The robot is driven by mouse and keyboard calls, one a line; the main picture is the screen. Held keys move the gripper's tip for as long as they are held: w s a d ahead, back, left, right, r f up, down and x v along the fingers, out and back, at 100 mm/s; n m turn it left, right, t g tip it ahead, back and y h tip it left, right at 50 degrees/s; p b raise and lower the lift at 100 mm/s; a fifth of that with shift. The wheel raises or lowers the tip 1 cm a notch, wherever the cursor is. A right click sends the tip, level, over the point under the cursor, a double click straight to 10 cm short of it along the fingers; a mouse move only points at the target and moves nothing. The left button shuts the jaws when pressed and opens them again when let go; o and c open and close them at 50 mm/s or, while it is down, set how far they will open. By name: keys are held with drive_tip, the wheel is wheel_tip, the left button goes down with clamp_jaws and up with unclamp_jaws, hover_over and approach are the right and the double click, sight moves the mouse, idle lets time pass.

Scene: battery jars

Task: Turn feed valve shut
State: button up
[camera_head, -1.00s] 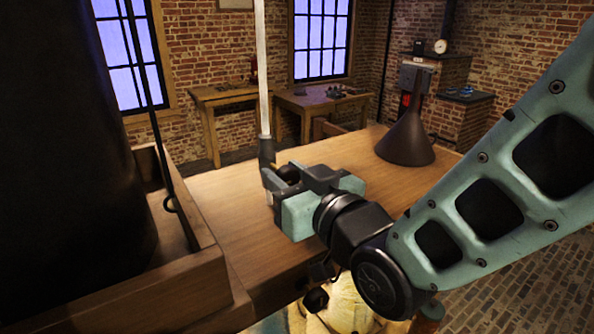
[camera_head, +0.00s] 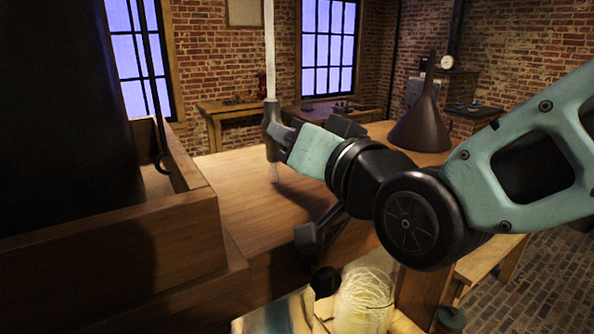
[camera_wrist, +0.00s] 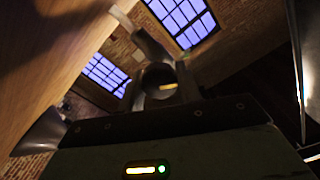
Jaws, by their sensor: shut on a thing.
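A pale upright tube (camera_head: 269,60) runs down into a dark fitting (camera_head: 270,118), which looks like the feed valve. A thin clear tip (camera_head: 275,172) extends below it over the bench. My gripper (camera_head: 278,138) comes in from the right and is shut at this fitting; the fingers hide part of it. In the wrist view, a dark round knob-like part (camera_wrist: 158,82) sits just beyond the gripper body, with a grey piece around it. The valve's exact angle cannot be told.
A wooden bench top (camera_head: 240,180) lies below my gripper. A dark funnel (camera_head: 421,125) stands at its far right. A large dark vessel (camera_head: 60,110) stands in a wooden frame (camera_head: 130,250) at left. A glass jar (camera_head: 365,298) is at front.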

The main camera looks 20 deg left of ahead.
drive_tip(key=m+b, duration=0.3)
drive_tip(key=b, duration=0.2)
drive_tip(key=shift+d+f+m, duration=0.1)
drive_tip(key=shift+f+m, duration=0.3)
drive_tip(key=m+b, duration=0.3)
drive_tip(key=b, duration=0.2)
drive_tip(key=shift+m+b, duration=0.3)
drive_tip(key=shift+b, duration=0.05)
drive_tip(key=m+b, duration=0.3)
drive_tip(key=b, duration=0.2)
drive_tip(key=shift+m, duration=0.3)
drive_tip(key=shift+r+m+b, duration=0.15)
drive_tip(key=shift+m+b, duration=0.45)
drive_tip(key=shift+b, duration=0.35)
drive_tip(key=o, duration=0.9)
drive_tip(key=shift+o, duration=0.2)
